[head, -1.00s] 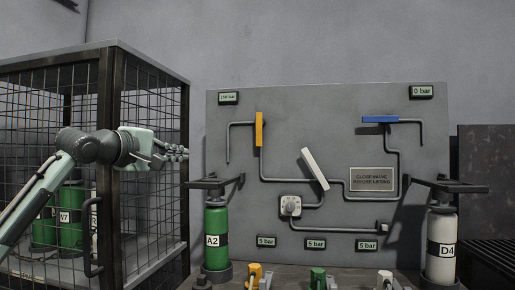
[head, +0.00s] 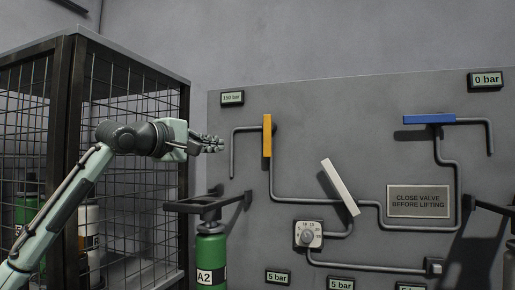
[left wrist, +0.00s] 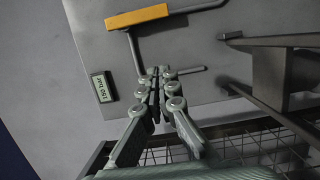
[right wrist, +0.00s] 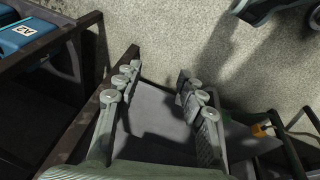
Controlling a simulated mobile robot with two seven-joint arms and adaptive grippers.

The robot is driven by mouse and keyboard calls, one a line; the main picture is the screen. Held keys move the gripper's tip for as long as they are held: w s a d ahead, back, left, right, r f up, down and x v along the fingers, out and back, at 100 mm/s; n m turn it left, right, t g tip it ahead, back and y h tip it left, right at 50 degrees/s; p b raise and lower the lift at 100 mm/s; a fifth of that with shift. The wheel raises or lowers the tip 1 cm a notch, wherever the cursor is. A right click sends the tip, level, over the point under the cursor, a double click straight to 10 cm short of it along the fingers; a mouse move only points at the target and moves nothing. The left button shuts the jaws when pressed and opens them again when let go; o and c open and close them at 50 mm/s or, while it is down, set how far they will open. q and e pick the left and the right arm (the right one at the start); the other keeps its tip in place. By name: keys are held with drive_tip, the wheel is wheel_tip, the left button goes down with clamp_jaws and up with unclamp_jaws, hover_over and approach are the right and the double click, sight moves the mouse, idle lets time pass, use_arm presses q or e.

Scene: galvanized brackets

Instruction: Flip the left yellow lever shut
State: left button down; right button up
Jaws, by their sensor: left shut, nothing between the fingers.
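The left yellow lever (head: 267,136) stands upright on the grey panel, left of centre in the head view. It also shows at the top of the left wrist view (left wrist: 137,17), in front of the grey pipe. My left gripper (head: 220,144) is shut and empty, to the left of the lever and apart from it. Its closed fingers also show in the left wrist view (left wrist: 158,80). My right gripper (right wrist: 158,80) shows only in the right wrist view, with its fingers wide apart and nothing between them.
A white lever (head: 341,187) is tilted and a blue lever (head: 429,119) lies level on the panel (head: 340,110). A mesh cage (head: 130,66) stands at the left. A dark bracket (head: 205,205) sits above green cylinder A2 (head: 211,253), below my left gripper.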

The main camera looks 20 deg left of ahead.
sight(269, 136)
use_arm(q)
drive_tip(key=shift+s, duration=0.1)
use_arm(e)
drive_tip(key=shift+s+a, duration=0.1)
drive_tip(key=shift+s, duration=0.1)
use_arm(q)
drive_tip(key=shift+w+d+p, duration=0.5)
drive_tip(key=shift+w+d, duration=0.6)
drive_tip(key=shift+w, duration=0.5)
drive_tip(key=shift+w+d+p, duration=0.5)
drive_tip(key=shift+w+d, duration=0.65)
drive_tip(key=shift+w, duration=0.45)
drive_tip(key=shift+w+d+p, duration=0.5)
drive_tip(key=shift+w+d, duration=0.6)
drive_tip(key=shift+w, duration=0.5)
use_arm(e)
drive_tip(key=s+d+f, duration=0.1)
drive_tip(key=s+f, duration=0.2)
drive_tip(key=f, duration=0.5)
drive_tip(key=shift+s+f+g, duration=0.25)
drive_tip(key=shift+f+g, duration=0.05)
drive_tip(key=shift+g, duration=0.1)
